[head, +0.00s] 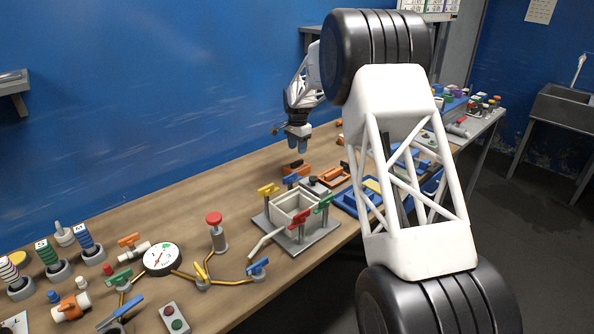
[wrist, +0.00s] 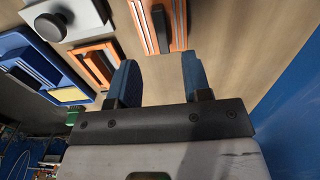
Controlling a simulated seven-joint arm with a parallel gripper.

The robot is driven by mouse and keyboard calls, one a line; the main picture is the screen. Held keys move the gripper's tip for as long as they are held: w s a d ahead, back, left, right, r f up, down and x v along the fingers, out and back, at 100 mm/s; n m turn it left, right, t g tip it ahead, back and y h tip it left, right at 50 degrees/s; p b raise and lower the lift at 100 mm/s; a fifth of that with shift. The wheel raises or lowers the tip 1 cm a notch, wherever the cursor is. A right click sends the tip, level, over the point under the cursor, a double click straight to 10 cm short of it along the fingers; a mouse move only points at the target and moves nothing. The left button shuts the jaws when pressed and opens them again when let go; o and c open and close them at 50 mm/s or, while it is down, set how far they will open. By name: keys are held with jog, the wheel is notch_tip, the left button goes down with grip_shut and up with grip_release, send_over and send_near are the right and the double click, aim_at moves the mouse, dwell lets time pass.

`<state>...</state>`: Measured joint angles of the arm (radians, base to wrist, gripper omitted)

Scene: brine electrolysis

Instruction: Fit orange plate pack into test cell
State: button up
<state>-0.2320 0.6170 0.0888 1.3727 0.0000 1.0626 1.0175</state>
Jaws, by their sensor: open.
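The orange plate pack (head: 296,169), a ribbed block with a dark bar handle, lies on the bench behind the test cell. It also shows at the top of the wrist view (wrist: 179,24). My gripper (head: 298,146) is above it, with fingers pointing down. In the wrist view my gripper (wrist: 157,62) is open and empty; the pack is ahead of the gap between the fingertips, apart from them. The test cell (head: 284,224) is a pale open-topped box on a grey base, with yellow, blue, red and green handles around it.
A grey lid with a black knob (head: 314,187) is beside the cell. An orange tray (wrist: 84,56) and a blue tray (wrist: 17,43) stand to the right in the head view. A gauge (head: 161,259), a red-topped post (head: 215,232) and pipes occupy the near bench.

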aim_at(297, 162)
jog(key=shift+f, duration=0.7)
jog(key=shift+f, duration=0.15)
jog(key=shift+a+f, duration=0.1)
jog(key=shift+f, duration=2.35)
jog(key=shift+c, duration=0.4)
grip_shut()
